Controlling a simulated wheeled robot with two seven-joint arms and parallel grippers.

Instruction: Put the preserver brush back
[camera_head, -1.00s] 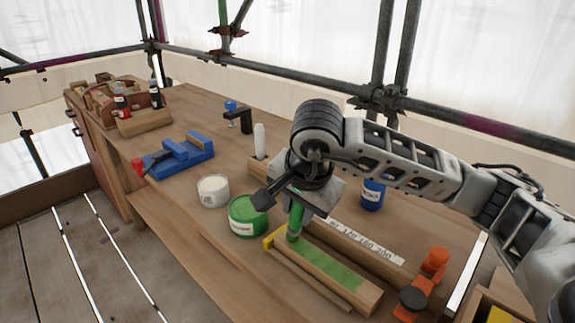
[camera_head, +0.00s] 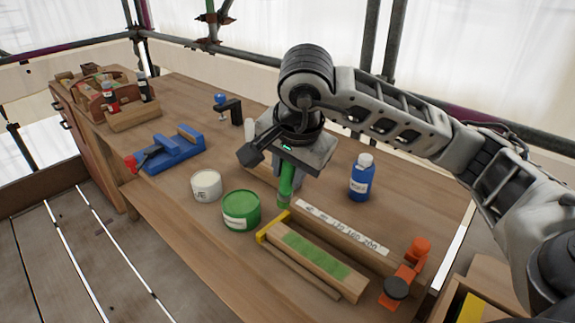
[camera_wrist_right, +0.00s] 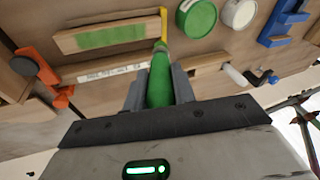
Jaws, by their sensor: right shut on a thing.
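My right gripper (camera_head: 287,172) is shut on the green handle of the preserver brush (camera_head: 285,192). The brush points down and is held above the bench, between the green tin and the wooden bar. My left gripper is not in view.
A white tin (camera_head: 206,186) stands left of the green tin. A blue bottle (camera_head: 360,180) stands right of my gripper. An orange clamp (camera_head: 410,270) is at the right, a blue vise (camera_head: 172,152) at the left.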

